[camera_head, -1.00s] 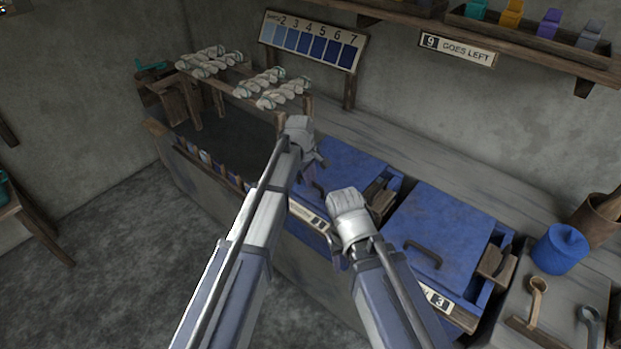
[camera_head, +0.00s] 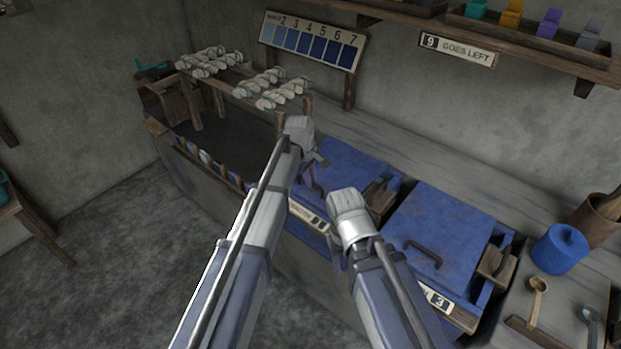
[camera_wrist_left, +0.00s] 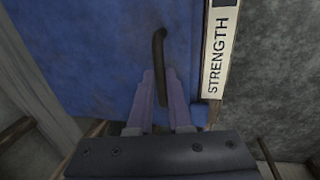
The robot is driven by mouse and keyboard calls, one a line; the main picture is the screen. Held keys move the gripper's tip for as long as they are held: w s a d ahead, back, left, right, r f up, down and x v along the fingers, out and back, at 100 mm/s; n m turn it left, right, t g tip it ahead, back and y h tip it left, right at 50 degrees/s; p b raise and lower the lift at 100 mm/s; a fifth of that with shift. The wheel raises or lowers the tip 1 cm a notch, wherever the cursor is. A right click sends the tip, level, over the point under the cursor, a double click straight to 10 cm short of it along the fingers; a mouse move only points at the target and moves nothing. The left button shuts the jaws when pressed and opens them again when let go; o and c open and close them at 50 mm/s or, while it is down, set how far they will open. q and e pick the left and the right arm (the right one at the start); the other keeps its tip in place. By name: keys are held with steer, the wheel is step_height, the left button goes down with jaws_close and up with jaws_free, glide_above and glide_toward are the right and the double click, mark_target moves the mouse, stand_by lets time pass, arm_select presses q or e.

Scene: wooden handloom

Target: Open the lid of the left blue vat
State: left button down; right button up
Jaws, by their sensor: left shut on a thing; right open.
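The left blue vat's lid (camera_head: 345,166) lies flat, partly hidden behind my arms in the head view. It fills much of the left wrist view as a blue panel (camera_wrist_left: 90,60) with a dark curved handle (camera_wrist_left: 159,50). My left gripper (camera_wrist_left: 164,90) is shut on that handle, one finger on each side. In the head view my left gripper (camera_head: 312,180) is over the near left part of this lid, its fingertips hard to see. My right gripper (camera_head: 338,258) hangs in front of the vats, holding nothing that I can see; its fingers are mostly hidden.
The right blue vat's lid (camera_head: 440,220) is closed, with its own handle (camera_head: 423,254). A strength label (camera_wrist_left: 220,50) runs along the left vat's front edge. A rack of skeins (camera_head: 240,85) stands at the left.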

arm_select(q)
steer(key=w+d+r+p, duration=0.3)
steer(key=w+r+p, duration=0.1)
steer(key=r+p, duration=0.4)
steer(key=w+d+r+g+p, duration=0.1)
steer(key=w+d+r+p, duration=0.2)
steer(key=r+p, duration=0.5)
steer(key=shift+w+y, duration=0.3)
steer(key=shift+w, duration=0.1)
steer(key=c, duration=1.2)
jaws_free()
steer(key=shift+d, duration=0.1)
steer(key=shift+o, duration=1.4)
steer(key=shift+w+f, duration=0.2)
steer(key=shift+o, duration=0.4)
steer(key=shift+s, duration=0.15)
steer(key=shift+r, duration=0.1)
